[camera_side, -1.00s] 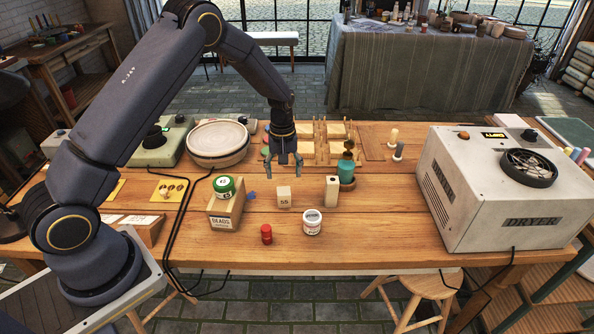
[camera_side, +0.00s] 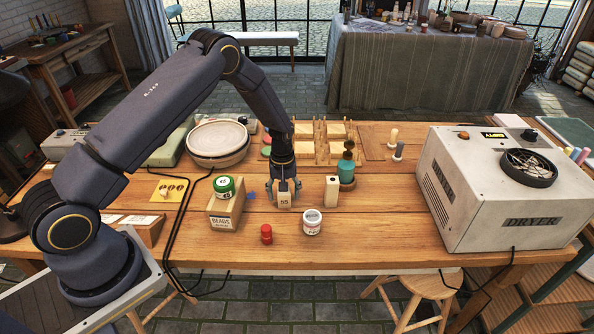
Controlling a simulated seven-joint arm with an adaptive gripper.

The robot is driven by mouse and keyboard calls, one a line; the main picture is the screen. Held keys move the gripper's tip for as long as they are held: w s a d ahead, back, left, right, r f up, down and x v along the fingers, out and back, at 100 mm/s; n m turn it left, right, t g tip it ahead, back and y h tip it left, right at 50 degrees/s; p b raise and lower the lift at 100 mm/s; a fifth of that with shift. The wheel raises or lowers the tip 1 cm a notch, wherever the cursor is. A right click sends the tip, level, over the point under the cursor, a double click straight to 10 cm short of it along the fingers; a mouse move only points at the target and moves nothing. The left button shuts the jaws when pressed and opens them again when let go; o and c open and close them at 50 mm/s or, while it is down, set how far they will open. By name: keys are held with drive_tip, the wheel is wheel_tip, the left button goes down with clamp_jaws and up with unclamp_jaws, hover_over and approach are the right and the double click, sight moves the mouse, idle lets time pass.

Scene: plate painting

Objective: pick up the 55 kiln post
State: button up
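The 55 kiln post (camera_side: 285,201) is a small pale block marked 55, standing upright on the wooden table. My gripper (camera_side: 284,190) is down at the post with its fingers apart, one on each side of its upper part. A gap seems to show at the left finger; whether either finger touches the post is too small to tell. A second pale post (camera_side: 331,191) stands to the right, with no number readable.
A beads box (camera_side: 225,211) with a green-lidded jar (camera_side: 224,187) on it stands to the left. A teal pot (camera_side: 346,172) is behind right. The dryer (camera_side: 500,190) fills the right side.

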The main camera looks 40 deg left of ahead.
clamp_jaws()
idle(0.3)
